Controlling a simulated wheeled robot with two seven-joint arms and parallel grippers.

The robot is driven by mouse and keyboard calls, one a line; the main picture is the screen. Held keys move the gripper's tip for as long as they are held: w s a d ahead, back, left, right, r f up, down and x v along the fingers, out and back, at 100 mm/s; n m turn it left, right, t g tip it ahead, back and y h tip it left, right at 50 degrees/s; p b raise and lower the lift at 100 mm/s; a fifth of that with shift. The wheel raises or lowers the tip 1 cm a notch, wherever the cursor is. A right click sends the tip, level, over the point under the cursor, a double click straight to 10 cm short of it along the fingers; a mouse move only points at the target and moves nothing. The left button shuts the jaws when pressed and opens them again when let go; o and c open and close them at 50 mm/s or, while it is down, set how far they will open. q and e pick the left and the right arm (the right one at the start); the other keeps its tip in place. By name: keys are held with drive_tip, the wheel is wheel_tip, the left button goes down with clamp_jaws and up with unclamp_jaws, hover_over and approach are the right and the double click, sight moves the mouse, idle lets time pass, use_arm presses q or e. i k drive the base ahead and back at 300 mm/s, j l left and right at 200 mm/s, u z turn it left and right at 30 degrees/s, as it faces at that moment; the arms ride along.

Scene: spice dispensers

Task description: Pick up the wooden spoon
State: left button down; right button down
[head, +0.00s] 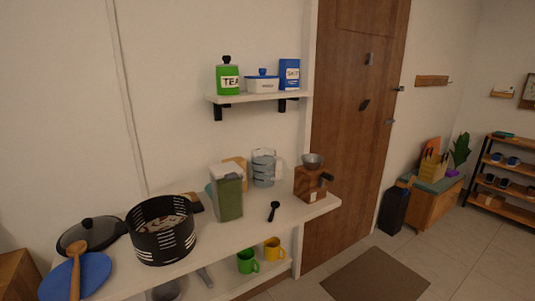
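The wooden spoon (76,268) lies on a blue round plate or mat (97,270) at the near left end of the white counter (240,236). Its rounded head points away from me, close to the dark lid (90,232). Its handle runs toward me and reaches the bottom edge of the picture, so its end may be cut off. Nothing covers the visible part of the spoon. Neither of my grippers shows in the head view.
A black slotted pot (161,231) stands right of the spoon. Beyond it are a green container (228,194), a measuring jug (264,168), a small black scoop (274,210) and a wooden grinder (311,181). A loaded wall shelf (258,97) hangs above.

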sight(76, 249)
drive_tip(key=u, duration=1.45)
